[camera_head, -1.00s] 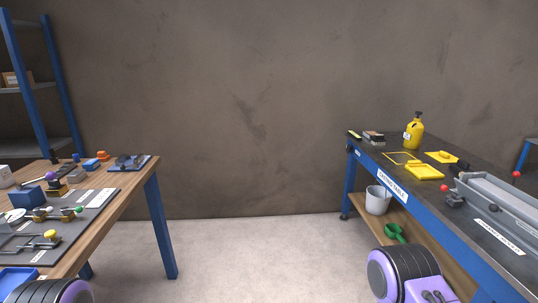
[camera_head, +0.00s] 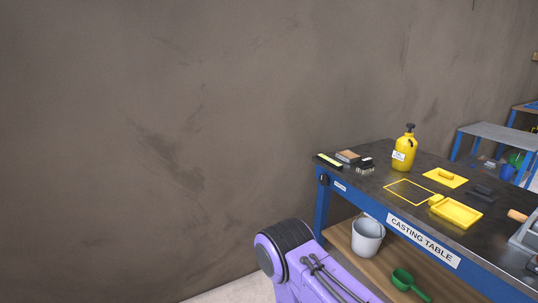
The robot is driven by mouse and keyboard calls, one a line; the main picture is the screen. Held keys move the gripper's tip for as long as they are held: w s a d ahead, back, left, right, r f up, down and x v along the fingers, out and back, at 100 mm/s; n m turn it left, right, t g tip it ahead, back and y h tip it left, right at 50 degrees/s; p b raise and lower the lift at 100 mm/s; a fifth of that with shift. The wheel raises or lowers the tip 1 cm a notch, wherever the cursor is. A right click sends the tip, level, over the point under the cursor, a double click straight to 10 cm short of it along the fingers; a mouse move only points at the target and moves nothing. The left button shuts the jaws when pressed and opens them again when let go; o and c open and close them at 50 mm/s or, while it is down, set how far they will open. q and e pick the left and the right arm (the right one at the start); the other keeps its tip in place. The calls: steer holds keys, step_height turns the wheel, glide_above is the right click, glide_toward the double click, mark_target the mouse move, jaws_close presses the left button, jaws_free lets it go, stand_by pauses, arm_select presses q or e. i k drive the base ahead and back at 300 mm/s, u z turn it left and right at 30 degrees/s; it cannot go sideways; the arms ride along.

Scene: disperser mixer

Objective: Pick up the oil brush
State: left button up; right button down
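The casting table (camera_head: 388,208) stands at the right, its dark top in view. At its far left corner lie a flat yellow-green and dark item (camera_head: 329,161), a brown-topped block (camera_head: 347,156) and a small black-and-white item (camera_head: 366,165). They are too small to tell which of them, if any, is the oil brush. A purple link of my arm, with a black round joint, is in front of the table's left end. Neither of my grippers is in view.
On the table stand a yellow spray bottle (camera_head: 404,152), a yellow frame (camera_head: 410,192), a yellow tray (camera_head: 457,213) and a yellow float (camera_head: 446,176). A grey bucket (camera_head: 367,238) and green scoop (camera_head: 403,279) are on the lower shelf. A grey-brown wall fills the left.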

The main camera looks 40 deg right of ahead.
mark_target(365, 166)
steer(key=z, duration=0.25)
steer(key=i, duration=1.5)
steer(key=z, duration=1.45)
steer(key=i, duration=1)
steer(key=z, duration=0.95)
